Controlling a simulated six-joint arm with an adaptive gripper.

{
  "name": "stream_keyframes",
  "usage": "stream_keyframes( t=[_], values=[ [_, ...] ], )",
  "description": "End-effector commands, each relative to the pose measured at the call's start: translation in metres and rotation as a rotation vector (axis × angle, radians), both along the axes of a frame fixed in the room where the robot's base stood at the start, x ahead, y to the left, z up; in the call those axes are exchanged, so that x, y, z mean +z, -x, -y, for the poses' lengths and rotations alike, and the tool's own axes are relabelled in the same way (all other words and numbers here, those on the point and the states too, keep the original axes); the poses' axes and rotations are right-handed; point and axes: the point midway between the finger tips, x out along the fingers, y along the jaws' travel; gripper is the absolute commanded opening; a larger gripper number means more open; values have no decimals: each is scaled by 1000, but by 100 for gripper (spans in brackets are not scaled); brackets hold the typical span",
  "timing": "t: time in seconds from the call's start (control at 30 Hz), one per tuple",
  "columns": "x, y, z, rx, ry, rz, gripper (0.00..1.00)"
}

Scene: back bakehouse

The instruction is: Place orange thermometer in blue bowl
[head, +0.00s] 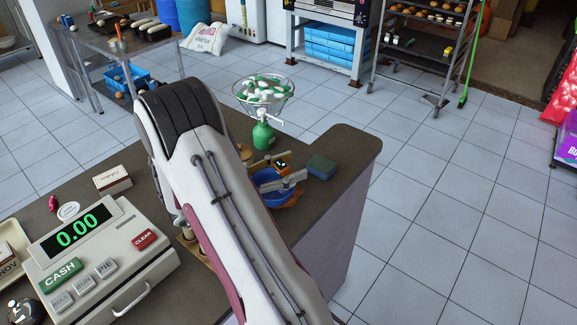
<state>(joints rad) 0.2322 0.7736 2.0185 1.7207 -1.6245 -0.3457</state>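The blue bowl (268,176) stands on the dark counter, just right of my arm, which hides its left part. A small orange thing with a dark face (282,165), which looks like the orange thermometer, shows at the bowl's far side, above or in it. My gripper (287,173) is over the bowl, with its two grey fingers on either side of this orange thing. I cannot tell whether the fingers touch it or whether it rests in the bowl.
A blue-green sponge (321,167) lies right of the bowl, and something flat and orange (291,199) lies under its near side. A green scale (264,134) with a wire basket (263,97) stands behind. A cash register (97,256) fills the left. The counter's right end is clear.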

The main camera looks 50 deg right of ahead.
Motion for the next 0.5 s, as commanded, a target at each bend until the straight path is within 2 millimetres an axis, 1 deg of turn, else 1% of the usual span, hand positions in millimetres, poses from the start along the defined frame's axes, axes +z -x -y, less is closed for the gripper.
stream_keyframes(
  t=[0.33, 0.5],
  values=[
    [0, 0, 0, 0, 0, 0, 47],
    [4, 0, 0, 0, 0, 0, 47]
  ],
)
